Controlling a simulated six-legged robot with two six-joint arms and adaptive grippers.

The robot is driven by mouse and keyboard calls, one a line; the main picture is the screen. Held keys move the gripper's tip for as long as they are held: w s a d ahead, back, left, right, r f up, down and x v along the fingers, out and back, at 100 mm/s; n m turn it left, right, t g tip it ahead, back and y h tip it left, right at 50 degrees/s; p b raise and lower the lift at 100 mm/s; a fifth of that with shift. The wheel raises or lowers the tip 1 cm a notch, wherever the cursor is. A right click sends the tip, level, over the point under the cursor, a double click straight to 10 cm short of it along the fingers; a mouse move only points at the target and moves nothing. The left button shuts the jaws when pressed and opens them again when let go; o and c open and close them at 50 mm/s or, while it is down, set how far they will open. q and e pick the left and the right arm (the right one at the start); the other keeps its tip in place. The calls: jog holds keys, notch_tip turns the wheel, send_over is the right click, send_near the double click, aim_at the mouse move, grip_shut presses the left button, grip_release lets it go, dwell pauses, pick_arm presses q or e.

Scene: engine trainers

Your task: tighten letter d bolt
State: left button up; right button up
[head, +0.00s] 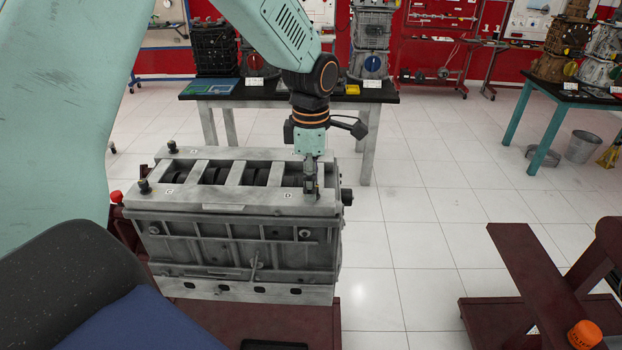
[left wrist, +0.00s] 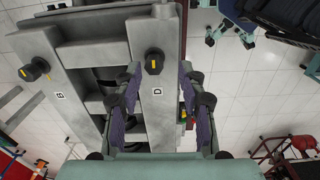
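The grey engine block (head: 235,235) stands in the head view with small letter labels on its top. The D label (head: 289,195) is at its near right corner and also shows in the left wrist view (left wrist: 158,91). The D bolt (left wrist: 153,60), dark with a yellow mark, stands upright beside that label in the left wrist view. My left gripper (head: 311,190) points down over this corner and hides the bolt in the head view. In the left wrist view my left gripper (left wrist: 160,80) is open, its fingers apart on either side of the D label; contact with the bolt cannot be told. My right gripper is not in view.
Other bolts stand at the C corner (head: 145,186), the A corner (head: 172,147) and the B corner (left wrist: 35,68). A table (head: 350,95) with engine parts stands behind the block. A dark red stand (head: 525,265) is at the right. Tiled floor lies clear between.

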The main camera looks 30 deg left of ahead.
pick_arm(q)
jog(key=shift+s+a, duration=0.1)
jog(key=shift+a, duration=0.05)
jog(key=shift+c, duration=1.4)
jog(key=shift+w+d+f, duration=0.15)
jog(key=shift+w+d, duration=0.05)
jog(key=shift+w, duration=0.2)
jog(key=shift+w+d+f, duration=0.1)
jog(key=shift+w+d, duration=0.05)
jog(key=shift+w, duration=0.25)
jog(key=c, duration=0.3)
jog(key=shift+w+d, duration=0.1)
jog(key=shift+w, duration=0.05)
jog(key=shift+c, duration=0.8)
jog(key=shift+r, duration=0.1)
grip_shut()
jog(key=shift+s+a, duration=0.25)
jog(key=shift+s, duration=0.15)
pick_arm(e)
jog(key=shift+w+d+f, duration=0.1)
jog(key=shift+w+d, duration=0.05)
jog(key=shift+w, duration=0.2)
pick_arm(q)
jog(key=shift+d, duration=0.1)
